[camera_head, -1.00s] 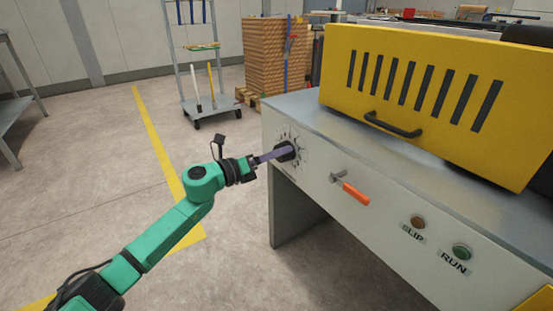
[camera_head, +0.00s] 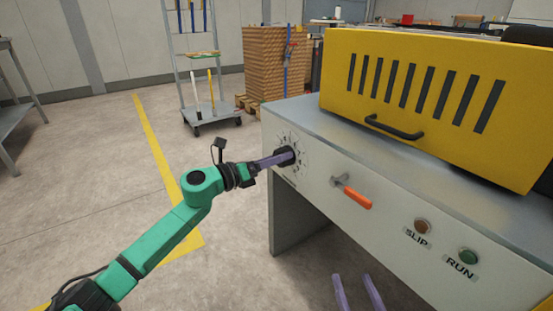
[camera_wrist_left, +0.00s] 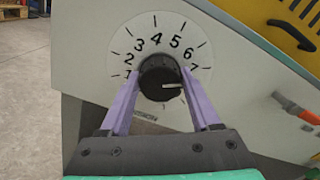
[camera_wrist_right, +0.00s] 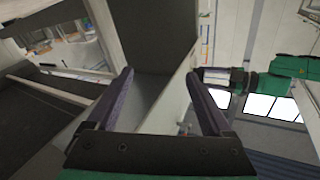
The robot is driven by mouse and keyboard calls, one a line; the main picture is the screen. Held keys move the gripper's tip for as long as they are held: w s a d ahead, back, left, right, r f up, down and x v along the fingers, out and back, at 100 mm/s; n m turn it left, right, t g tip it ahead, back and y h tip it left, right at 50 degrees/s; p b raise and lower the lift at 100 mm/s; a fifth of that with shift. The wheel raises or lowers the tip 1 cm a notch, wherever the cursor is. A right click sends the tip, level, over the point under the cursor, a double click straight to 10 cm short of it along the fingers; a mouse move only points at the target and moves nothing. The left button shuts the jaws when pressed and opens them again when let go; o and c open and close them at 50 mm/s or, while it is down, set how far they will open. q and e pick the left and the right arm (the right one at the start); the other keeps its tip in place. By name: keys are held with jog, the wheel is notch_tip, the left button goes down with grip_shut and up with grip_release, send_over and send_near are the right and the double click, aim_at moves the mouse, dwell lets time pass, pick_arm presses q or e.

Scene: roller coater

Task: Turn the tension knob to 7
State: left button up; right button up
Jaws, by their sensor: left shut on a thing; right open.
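The black tension knob (camera_head: 285,157) sits on a numbered dial on the machine's grey side panel. The left wrist view shows the knob (camera_wrist_left: 160,77) up close, with the numbers 1 to 7 arched around it. Its white mark points right, close to the 7 and slightly below it. My left gripper (camera_head: 280,159) is shut on the knob, with one purple finger on each side. The fingers also show in the left wrist view (camera_wrist_left: 160,82). My right gripper (camera_head: 356,278) is open and empty low in front of the panel; its fingers (camera_wrist_right: 160,82) stand apart.
An orange-handled lever (camera_head: 352,193) is right of the knob. The SLIP (camera_head: 422,226) and RUN (camera_head: 468,257) buttons are further right. A yellow slotted cover (camera_head: 425,95) tops the machine. The floor to the left is open, with a cart (camera_head: 210,110) behind.

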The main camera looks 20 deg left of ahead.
pick_arm(q)
jog(key=shift+f, duration=0.15)
jog(key=o, duration=1.4)
jog(key=p+v, duration=0.1)
jog(key=v, duration=1.3)
jog(key=shift+s+a, duration=0.15)
jog(key=shift+s, duration=0.15)
pick_arm(e)
jog(key=s+f+g, duration=0.4)
jog(key=s+f, duration=0.5)
jog(key=f, duration=0.3)
jog(key=shift+a+f+m+g+h, duration=0.3)
jog(key=shift+a+f+g+h, duration=0.05)
jog(key=shift+f+g+h, duration=0.05)
jog(key=shift+r, duration=0.1)
